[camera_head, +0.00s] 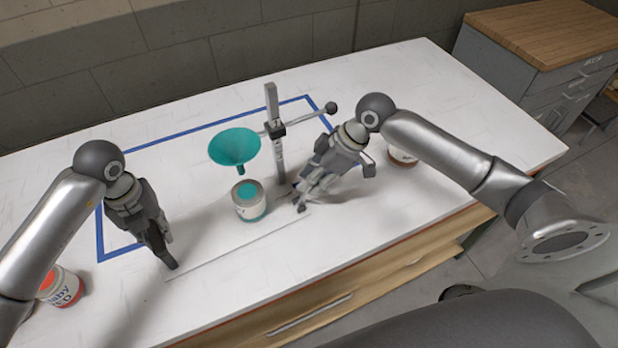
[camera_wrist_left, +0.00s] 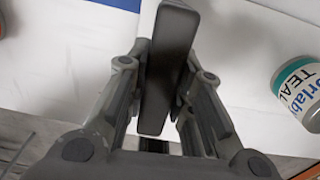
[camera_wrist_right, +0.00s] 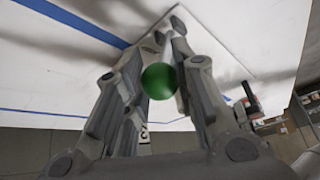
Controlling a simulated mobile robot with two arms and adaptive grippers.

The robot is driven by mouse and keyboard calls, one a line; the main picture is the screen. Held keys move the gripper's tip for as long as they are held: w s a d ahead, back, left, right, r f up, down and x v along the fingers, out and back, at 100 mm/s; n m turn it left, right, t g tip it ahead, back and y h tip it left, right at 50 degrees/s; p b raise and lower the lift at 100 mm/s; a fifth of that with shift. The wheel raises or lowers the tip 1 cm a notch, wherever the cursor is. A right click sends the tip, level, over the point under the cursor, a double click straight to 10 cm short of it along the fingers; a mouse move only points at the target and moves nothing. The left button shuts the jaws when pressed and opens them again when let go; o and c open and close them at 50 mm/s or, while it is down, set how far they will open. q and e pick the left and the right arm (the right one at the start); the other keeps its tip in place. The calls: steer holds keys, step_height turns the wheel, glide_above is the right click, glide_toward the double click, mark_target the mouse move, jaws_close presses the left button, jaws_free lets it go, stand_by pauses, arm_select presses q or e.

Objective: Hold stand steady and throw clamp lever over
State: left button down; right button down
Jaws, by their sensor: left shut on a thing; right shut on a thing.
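The stand has a grey upright post (camera_head: 273,115) on a pale base plate (camera_head: 240,246) whose front edge shows as a thin line. A teal funnel (camera_head: 235,148) hangs from the post's side arm. A bar ending in a dark ball (camera_head: 331,108) sticks out to the right.
A teal-labelled can (camera_head: 249,202) stands beneath the funnel, between my grippers. A red-labelled can (camera_head: 62,287) is at the left, and another can (camera_head: 402,157) is behind my right wrist. Blue tape (camera_head: 190,133) borders the work area. The back right tabletop is clear.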

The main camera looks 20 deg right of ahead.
steer(key=shift+d+f+y, duration=0.35)
steer(key=shift+d+y, duration=0.15)
steer(key=shift+y, duration=0.2)
steer(key=c, duration=1.1)
jaws_free()
steer(key=shift+c, duration=0.2)
steer(key=shift+r, duration=0.1)
arm_select(q)
steer(key=c, duration=1.2)
jaws_free()
arm_select(e)
steer(key=v, duration=1.2)
steer(key=shift+w, duration=0.1)
